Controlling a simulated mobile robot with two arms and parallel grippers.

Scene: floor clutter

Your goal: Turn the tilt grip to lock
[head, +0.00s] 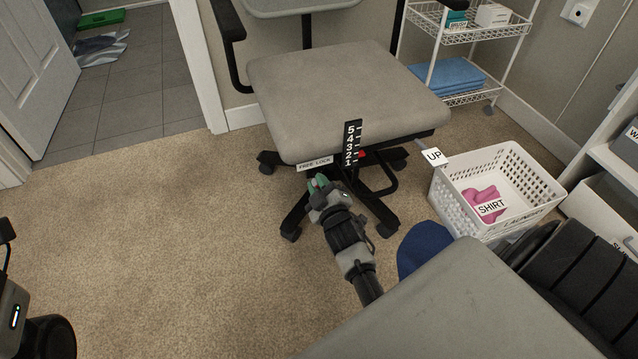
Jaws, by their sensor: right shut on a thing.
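A grey office chair (345,90) stands on the carpet. A white FREE LOCK label (314,163) hangs at the front left of its seat edge. My right gripper (318,183) is just below that label, shut on what seems to be the tilt grip. The grip is mostly hidden by the fingers, so its turn toward FREE or LOCK cannot be read. My left gripper is out of view; only dark parts of my left arm show at the lower left.
A black scale (352,143) numbered 1 to 5 has a red marker near 2. An UP tag (433,157) sits right of the seat. A white laundry basket (452,205) holds a pink shirt (483,203). A wire cart (468,37) stands behind. Carpet at left is clear.

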